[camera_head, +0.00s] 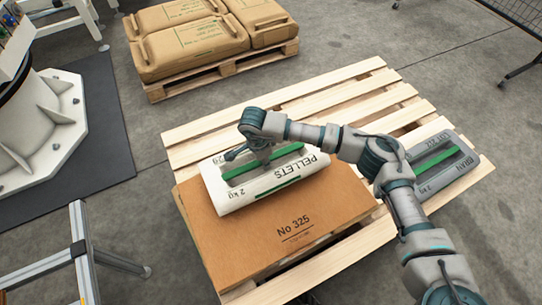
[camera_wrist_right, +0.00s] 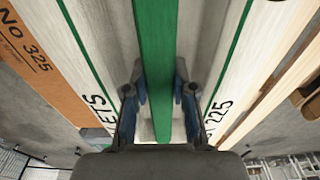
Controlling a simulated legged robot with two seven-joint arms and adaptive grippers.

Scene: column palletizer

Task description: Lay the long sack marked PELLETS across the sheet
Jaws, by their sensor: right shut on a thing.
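The long white PELLETS sack (camera_head: 304,176) with a green strip lies over the far part of the brown sheet (camera_head: 240,253) marked No 325. In the head view I cannot tell whether it touches the sheet. My right gripper (camera_head: 258,160) is above the sack's middle, shut on its raised green strip. In the right wrist view the fingers (camera_wrist_right: 160,105) stand on either side of the strip on the sack (camera_wrist_right: 215,60), and the sheet (camera_wrist_right: 35,55) shows at left. My left gripper is out of view.
The sheet lies on a slatted wooden pallet (camera_head: 345,93). A grey BRAN sack (camera_head: 428,184) lies on the pallet's right side. Brown sacks (camera_head: 190,48) sit on another pallet at the back. A white machine base (camera_head: 35,135) and metal frame (camera_head: 80,250) stand at left.

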